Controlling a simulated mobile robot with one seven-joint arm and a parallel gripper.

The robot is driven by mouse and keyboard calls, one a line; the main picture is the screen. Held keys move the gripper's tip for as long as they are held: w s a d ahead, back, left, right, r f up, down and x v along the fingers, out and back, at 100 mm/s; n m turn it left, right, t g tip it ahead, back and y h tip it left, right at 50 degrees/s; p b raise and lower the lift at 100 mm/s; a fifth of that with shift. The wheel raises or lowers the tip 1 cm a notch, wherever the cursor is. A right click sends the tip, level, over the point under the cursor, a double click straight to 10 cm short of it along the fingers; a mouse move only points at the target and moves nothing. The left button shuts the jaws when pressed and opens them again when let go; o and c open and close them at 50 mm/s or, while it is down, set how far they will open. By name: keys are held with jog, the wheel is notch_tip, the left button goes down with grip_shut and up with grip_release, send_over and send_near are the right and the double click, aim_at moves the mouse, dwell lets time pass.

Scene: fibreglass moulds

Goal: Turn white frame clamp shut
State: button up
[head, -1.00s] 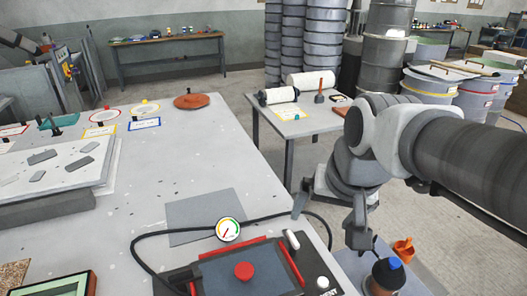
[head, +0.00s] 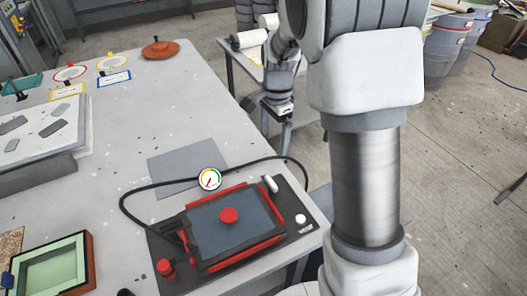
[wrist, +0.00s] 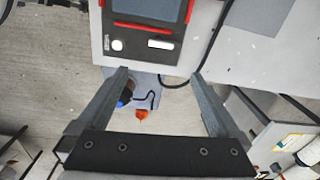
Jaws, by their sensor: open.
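A dark vacuum-frame device with red edge bars (head: 230,228) sits at the table's near right corner. The white frame clamp (head: 269,184) is a short rounded white handle at its back right corner. It looks tilted up from the dark base, and I cannot tell how far it is turned. In the wrist view the clamp (wrist: 160,44) lies just beyond the fingertips, near the middle. My gripper (wrist: 158,73) is open and empty, with the clamp apart from both fingers.
A white round knob (head: 300,219), a gauge (head: 209,179) and a black hose (head: 128,204) are close to the clamp. A red knob (head: 229,215) tops the frame. A green-lined tray (head: 50,268) is at left.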

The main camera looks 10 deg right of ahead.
aim_at(272, 182)
jog(key=shift+m, duration=0.5)
jog(key=f, duration=0.6)
jog(key=f+p, duration=0.1)
jog(key=f, duration=0.6)
jog(key=w+f, duration=0.1)
jog(key=f, duration=0.5)
jog(key=shift+w+f, duration=0.1)
jog(key=shift+f, duration=0.15)
jog(key=c, duration=1.2)
jog(key=shift+o, duration=0.2)
